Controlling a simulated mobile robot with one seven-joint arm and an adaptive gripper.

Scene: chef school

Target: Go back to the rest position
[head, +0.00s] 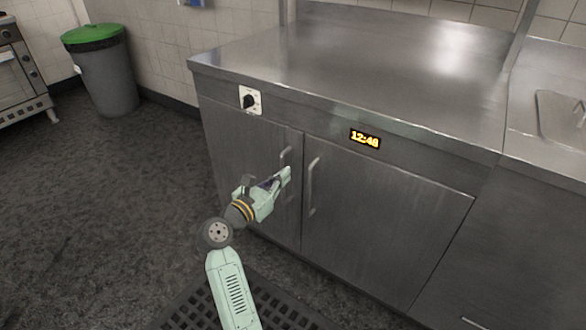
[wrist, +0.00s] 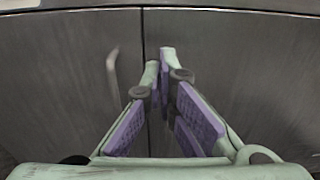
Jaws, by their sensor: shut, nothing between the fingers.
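My gripper (head: 287,174) is in front of the steel cabinet's double doors in the head view, close to the left door handle (head: 286,156). The right door handle (head: 312,186) is just to its right. In the wrist view my gripper's fingertips (wrist: 159,58) are together with nothing between them, near the seam of the doors. A vertical handle (wrist: 113,73) stands left of the fingers there, apart from them. Both the left door (head: 245,150) and the right door (head: 375,220) look closed. Whether the fingers touch a door cannot be told.
The steel counter (head: 350,60) stands above the doors, with a knob (head: 250,101) and a clock display (head: 365,139) on its front. A sink (head: 563,118) is at right. A green-lidded bin (head: 105,80) stands at left. Dark floor (head: 110,200) is open at left; a black mat (head: 275,305) lies below.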

